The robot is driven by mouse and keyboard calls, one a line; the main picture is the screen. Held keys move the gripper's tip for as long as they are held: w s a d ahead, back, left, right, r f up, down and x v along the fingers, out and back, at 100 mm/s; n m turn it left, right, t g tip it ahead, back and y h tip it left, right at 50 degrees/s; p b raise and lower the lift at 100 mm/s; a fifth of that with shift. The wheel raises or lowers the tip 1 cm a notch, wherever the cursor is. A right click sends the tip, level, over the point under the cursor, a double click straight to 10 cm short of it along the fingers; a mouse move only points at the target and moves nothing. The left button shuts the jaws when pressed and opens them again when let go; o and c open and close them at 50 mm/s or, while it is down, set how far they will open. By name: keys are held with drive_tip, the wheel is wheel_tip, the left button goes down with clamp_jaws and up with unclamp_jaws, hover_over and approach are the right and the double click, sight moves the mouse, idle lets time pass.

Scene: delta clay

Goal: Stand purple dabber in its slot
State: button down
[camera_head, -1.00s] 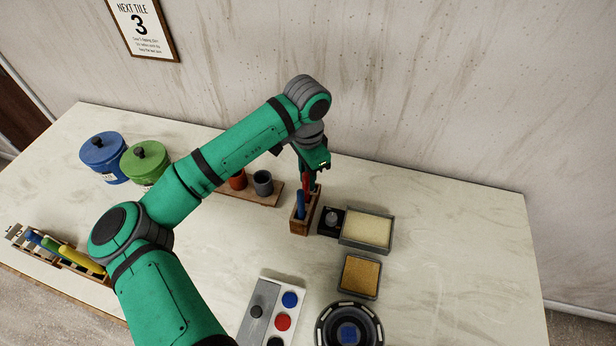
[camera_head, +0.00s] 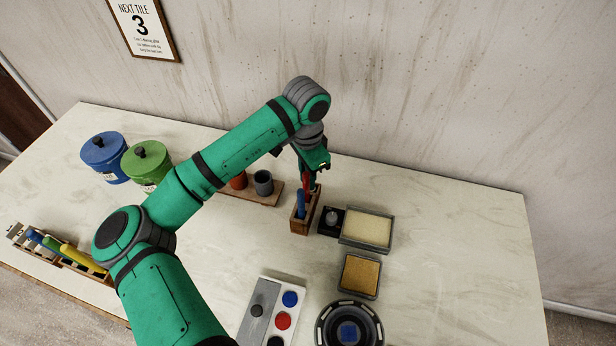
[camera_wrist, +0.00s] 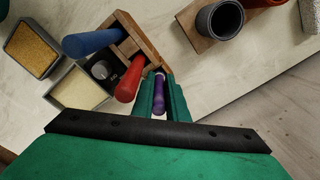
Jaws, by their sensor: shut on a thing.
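The purple dabber (camera_wrist: 159,98) is upright between the fingers of my gripper (camera_wrist: 160,90) in the wrist view. My gripper is shut on it at the wooden slotted rack (camera_head: 299,226), which also shows in the wrist view (camera_wrist: 146,45). The dabber's lower end is at the rack's end slot; I cannot tell how deep it sits. A blue dabber (camera_head: 301,204) and a red dabber (camera_head: 307,184) stand in the rack beside it. In the head view my gripper (camera_head: 315,184) is at the rack's far end and hides the purple dabber.
A dark block with a knob (camera_head: 331,220) and a cream pad tray (camera_head: 366,230) stand right of the rack. A board with a grey cup (camera_head: 263,182) lies to the left. A tan pad (camera_head: 360,276) lies in front. Table space left of the rack is clear.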

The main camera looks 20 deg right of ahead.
drive_tip(key=f, duration=0.2)
drive_tip(key=shift+s+a+f, duration=0.1)
drive_tip(key=shift+s+f, duration=0.2)
drive_tip(key=c, duration=1.7)
unclamp_jaws()
drive_tip(key=shift+c, duration=0.2)
drive_tip(key=shift+o, duration=0.4)
drive_tip(key=shift+w+f, duration=0.1)
drive_tip(key=shift+d+r+g, duration=0.15)
drive_tip(key=shift+r, duration=0.65)
drive_tip(key=shift+d+r+g, duration=0.1)
drive_tip(key=shift+r+g, duration=0.05)
drive_tip(key=shift+r, duration=0.6)
drive_tip(key=shift+w+a+r, duration=0.1)
drive_tip(key=shift+w+r, duration=0.05)
drive_tip(key=shift+r, duration=1.9)
